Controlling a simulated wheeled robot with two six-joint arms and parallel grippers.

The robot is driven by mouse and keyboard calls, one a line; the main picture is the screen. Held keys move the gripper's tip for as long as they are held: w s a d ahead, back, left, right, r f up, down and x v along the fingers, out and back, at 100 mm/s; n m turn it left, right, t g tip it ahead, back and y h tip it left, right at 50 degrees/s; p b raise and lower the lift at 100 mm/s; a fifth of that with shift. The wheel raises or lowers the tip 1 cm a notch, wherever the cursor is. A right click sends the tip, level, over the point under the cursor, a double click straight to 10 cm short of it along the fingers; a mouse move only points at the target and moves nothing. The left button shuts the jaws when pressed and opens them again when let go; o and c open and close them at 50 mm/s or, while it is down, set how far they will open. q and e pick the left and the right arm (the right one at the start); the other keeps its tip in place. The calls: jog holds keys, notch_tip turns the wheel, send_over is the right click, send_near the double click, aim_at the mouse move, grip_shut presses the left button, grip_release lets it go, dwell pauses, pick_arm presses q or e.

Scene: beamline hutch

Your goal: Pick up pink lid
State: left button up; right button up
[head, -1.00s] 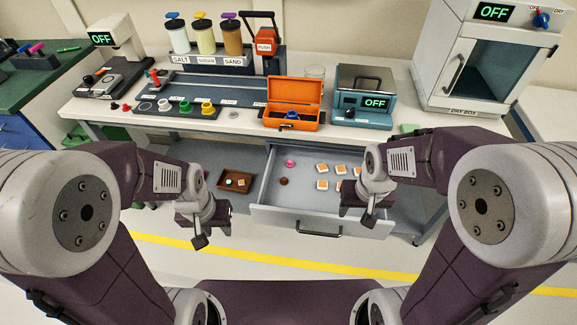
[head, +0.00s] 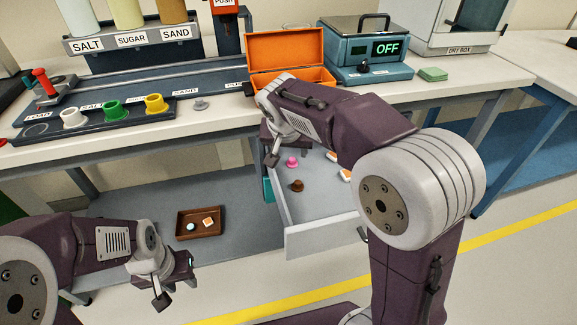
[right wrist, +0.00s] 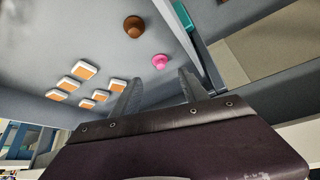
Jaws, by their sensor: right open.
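The pink lid (head: 292,161) lies in the open drawer (head: 325,238), near its back left corner. It also shows in the right wrist view (right wrist: 160,61), beyond the fingertips. My right gripper (head: 287,156) is above the back left part of the drawer, close to the pink lid in the head view. In the right wrist view its fingers (right wrist: 158,84) are apart with nothing between them, and the pink lid is just past the gap. My left gripper (head: 176,291) hangs low at the left, away from the drawer; its finger opening is unclear.
A brown lid (head: 297,186) lies near the pink one, with several orange-and-white pieces (right wrist: 85,70) in the drawer. The drawer's side wall (right wrist: 184,40) runs close by the pink lid. A brown tray (head: 183,236) sits left of the drawer. The bench (head: 110,148) overhangs the drawer's back.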

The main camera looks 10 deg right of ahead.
aim_at(292, 161)
jog(key=b+x, duration=0.1)
jog(key=x, duration=0.2)
jog(key=shift+f, duration=0.2)
jog(key=shift+w, duration=0.1)
jog(key=b+x, duration=0.3)
jog(key=x, duration=0.1)
jog(key=shift+f, duration=0.4)
jog(key=shift+w+f+b, duration=0.2)
jog(key=shift+b, duration=0.1)
jog(key=shift+r, duration=0.15)
grip_shut()
